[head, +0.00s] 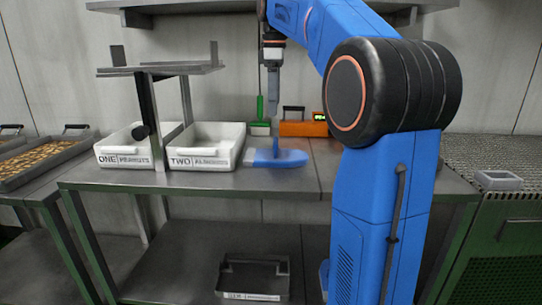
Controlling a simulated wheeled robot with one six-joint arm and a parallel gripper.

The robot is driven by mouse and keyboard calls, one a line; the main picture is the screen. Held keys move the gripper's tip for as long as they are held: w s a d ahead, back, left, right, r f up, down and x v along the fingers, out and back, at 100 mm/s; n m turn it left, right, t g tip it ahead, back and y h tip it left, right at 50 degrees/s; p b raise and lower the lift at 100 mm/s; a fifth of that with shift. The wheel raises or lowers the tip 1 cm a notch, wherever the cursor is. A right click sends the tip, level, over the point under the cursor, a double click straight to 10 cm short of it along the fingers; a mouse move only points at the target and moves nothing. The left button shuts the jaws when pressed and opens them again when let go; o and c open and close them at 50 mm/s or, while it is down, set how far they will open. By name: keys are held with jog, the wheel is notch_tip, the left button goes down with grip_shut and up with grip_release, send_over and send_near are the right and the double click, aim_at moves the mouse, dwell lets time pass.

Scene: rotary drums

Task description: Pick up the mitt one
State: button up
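A blue mitt (285,159) with a paler grey end at its left lies on the metal worktable, right of the bin marked TWO. A narrow blue piece stands up from its middle; I cannot tell if it is part of the mitt. My gripper (273,112) hangs from my blue arm, pointing down above the mitt, and appears apart from it. The gripper shows edge-on, so its finger opening is hidden.
White bins marked ONE (125,157) and TWO (200,157) stand left on the worktable (225,181). A green-handled tool (260,122) and an orange case (302,128) are behind the mitt. A metal stand (160,69) rises at the left.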

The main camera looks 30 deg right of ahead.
aim_at(276, 140)
jog(key=shift+n, duration=0.3)
jog(key=f, duration=0.3)
jog(key=w+f, duration=0.1)
jog(key=f, duration=0.3)
jog(key=d+f, duration=0.1)
jog(key=f, duration=0.3)
jog(key=shift+w+f, duration=0.2)
jog(key=shift+f, duration=0.05)
jog(key=shift+s+d+f, duration=0.1)
jog(key=shift+s+f, duration=0.05)
jog(key=shift+f, duration=2.55)
jog(key=c, duration=1)
jog(key=shift+r, duration=0.15)
